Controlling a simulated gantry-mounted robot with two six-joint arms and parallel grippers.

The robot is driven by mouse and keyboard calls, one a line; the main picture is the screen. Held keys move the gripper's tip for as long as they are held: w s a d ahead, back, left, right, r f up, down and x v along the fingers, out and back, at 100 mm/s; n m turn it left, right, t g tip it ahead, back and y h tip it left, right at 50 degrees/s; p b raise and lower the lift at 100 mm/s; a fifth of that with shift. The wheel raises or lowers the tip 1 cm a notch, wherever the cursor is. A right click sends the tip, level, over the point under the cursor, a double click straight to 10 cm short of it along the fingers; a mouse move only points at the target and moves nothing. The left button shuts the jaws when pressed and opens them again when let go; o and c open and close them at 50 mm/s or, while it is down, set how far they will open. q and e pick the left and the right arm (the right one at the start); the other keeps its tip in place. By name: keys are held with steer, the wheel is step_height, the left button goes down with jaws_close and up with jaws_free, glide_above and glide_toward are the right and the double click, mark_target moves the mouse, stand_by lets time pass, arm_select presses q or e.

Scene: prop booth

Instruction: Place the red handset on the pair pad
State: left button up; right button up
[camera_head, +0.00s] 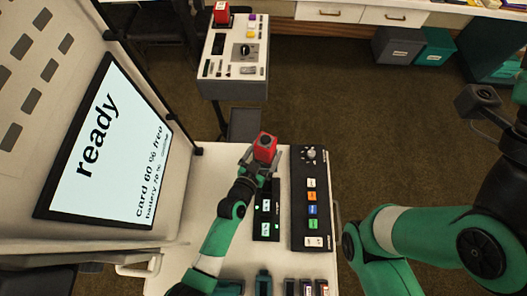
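A red handset (265,145) with a dark top stands between the fingers of my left gripper (259,160), which looks shut on it. The gripper is over the far part of the white desk, just beyond a black panel (266,228) with small lit labels. Whether the handset touches the surface below is hidden by the gripper. I cannot tell for certain which surface is the pair pad; the labels on the black panel are too small to read. My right arm is at the right, and its fingertips are not in view.
A black control box (312,205) with coloured buttons stands right of the panel. A large tilted screen (108,150) reading "ready" is at the left. A white console (235,60) with a red item (221,14) stands beyond the desk. Several small items line the desk's near edge.

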mark_target(262, 158)
arm_select(q)
steer(key=shift+s+r+p, duration=0.1)
steer(key=shift+r+p, duration=0.2)
steer(key=shift+r, duration=0.05)
steer(key=p+v, duration=0.2)
steer(key=v, duration=0.1)
steer(key=shift+s+r, duration=0.1)
steer(key=shift+r, duration=0.05)
steer(key=p+v, duration=0.2)
steer(key=v, duration=0.6)
steer(key=shift+s, duration=0.25)
steer(key=shift+a, duration=0.15)
